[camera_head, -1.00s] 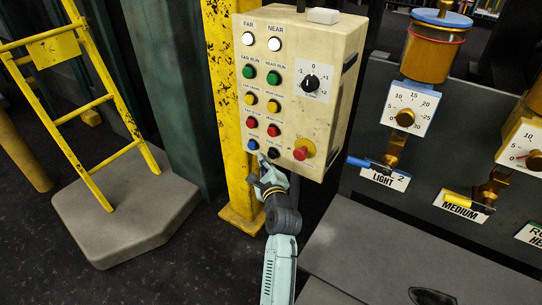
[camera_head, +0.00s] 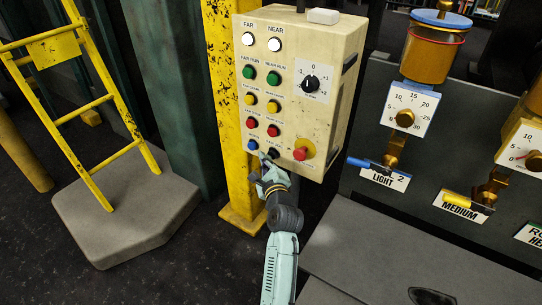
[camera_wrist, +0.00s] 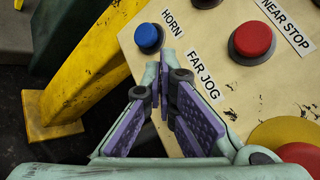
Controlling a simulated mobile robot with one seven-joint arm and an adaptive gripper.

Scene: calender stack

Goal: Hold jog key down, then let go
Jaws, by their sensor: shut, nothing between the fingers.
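The cream control box (camera_head: 335,130) on the yellow post carries the push buttons. A black button (camera_head: 274,153) sits at its bottom, right of the blue horn button (camera_head: 252,145). My gripper (camera_head: 264,157) is shut and empty, its tip at the lower edge of the box beside the black button. In the wrist view the FAR JOG label (camera_wrist: 205,75) shows just beyond my fingers (camera_wrist: 167,78), and the button by it is hidden behind them. The blue button (camera_wrist: 148,38) is uncovered, left of the fingertips. I cannot tell whether the tip touches or presses the black button.
A red button (camera_wrist: 252,40) lies above right, and a red mushroom stop (camera_head: 300,153) on yellow lies right of the gripper. The yellow post (camera_head: 229,110) stands behind the box. A blue-handled valve (camera_head: 372,163) is farther right.

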